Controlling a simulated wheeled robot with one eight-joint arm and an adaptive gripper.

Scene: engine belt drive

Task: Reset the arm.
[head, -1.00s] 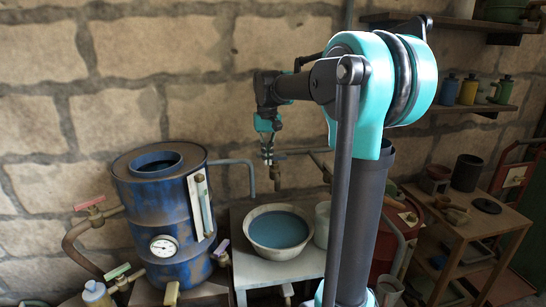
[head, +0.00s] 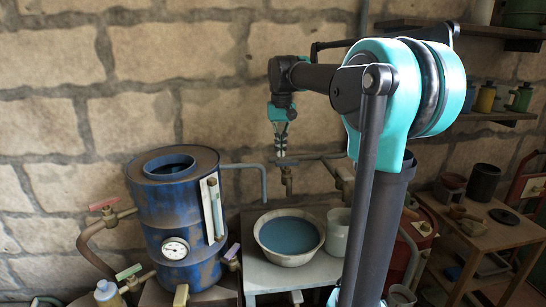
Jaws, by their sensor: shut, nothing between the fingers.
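My gripper (head: 281,152) hangs at the end of my teal and black arm, pointing down in front of the stone wall. Its fingers are shut with nothing between them. It is above the far rim of a bowl of blue liquid (head: 289,236) and well clear of it. The lower part of my arm stands upright in the right half of the head view and hides part of what is behind it.
A blue drum (head: 180,213) with a gauge and valves stands left of the bowl. Pipes run along the wall (head: 60,150) behind my gripper. A grey pot (head: 338,232) stands beside the bowl. A wooden table (head: 484,235) with pots and shelves (head: 495,115) are at right.

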